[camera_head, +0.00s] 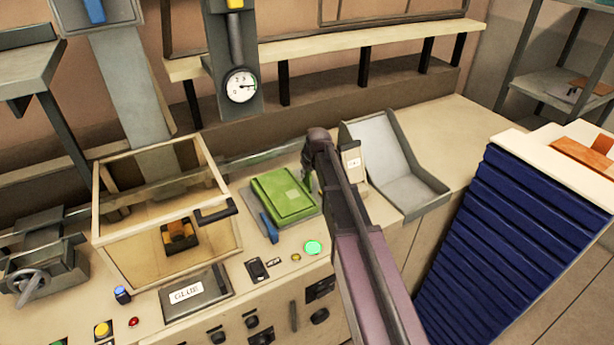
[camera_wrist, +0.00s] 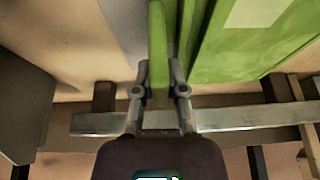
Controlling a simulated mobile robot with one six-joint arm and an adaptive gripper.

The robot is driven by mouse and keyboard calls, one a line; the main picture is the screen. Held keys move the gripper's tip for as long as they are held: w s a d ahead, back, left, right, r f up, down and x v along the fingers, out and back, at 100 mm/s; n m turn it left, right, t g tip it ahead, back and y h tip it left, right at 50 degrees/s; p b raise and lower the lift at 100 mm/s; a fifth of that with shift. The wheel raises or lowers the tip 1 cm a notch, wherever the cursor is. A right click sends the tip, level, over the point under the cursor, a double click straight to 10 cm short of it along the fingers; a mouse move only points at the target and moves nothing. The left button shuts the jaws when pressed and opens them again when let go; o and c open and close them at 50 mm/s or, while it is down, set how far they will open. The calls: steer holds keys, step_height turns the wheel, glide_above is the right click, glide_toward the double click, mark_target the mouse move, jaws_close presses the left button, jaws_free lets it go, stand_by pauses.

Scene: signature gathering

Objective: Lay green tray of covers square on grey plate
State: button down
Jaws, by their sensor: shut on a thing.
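The green tray (camera_head: 285,193) lies on or just over the grey plate (camera_head: 308,217) on the bench, left of my arm. It looks roughly lined up with the plate, but I cannot tell whether it touches it. My gripper (camera_head: 308,182) is at the tray's right side, partly hidden by my arm. In the wrist view my gripper (camera_wrist: 158,72) is shut on an upright green strip of the tray (camera_wrist: 222,55). A pale patch shows on the tray's top there. The covers cannot be made out separately.
A blue lever-like part (camera_head: 269,228) stands at the plate's front left. A clear-sided box (camera_head: 165,215) is to the left. A grey sloped chute (camera_head: 390,165) is to the right. A lit green button (camera_head: 313,247) and a "GLUE" box (camera_head: 187,294) are in front.

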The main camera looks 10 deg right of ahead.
steer(key=shift+f, duration=0.15)
steer(key=c, duration=0.7)
jaws_free()
steer(key=shift+r, duration=0.25)
steer(key=p+v, duration=1.1)
steer(key=shift+s+r, duration=0.2)
steer(key=shift+r, duration=0.15)
stand_by(0.4)
steer(key=s+m+g, duration=0.1)
steer(key=s, duration=0.7)
steer(key=s+f+m+g+h, duration=0.1)
steer(key=s, duration=0.7)
steer(key=s+a+m+g, duration=0.1)
steer(key=s+g, duration=0.1)
steer(key=s, duration=0.7)
steer(key=shift+f+m+h, duration=0.2)
steer(key=shift+m+h, duration=0.1)
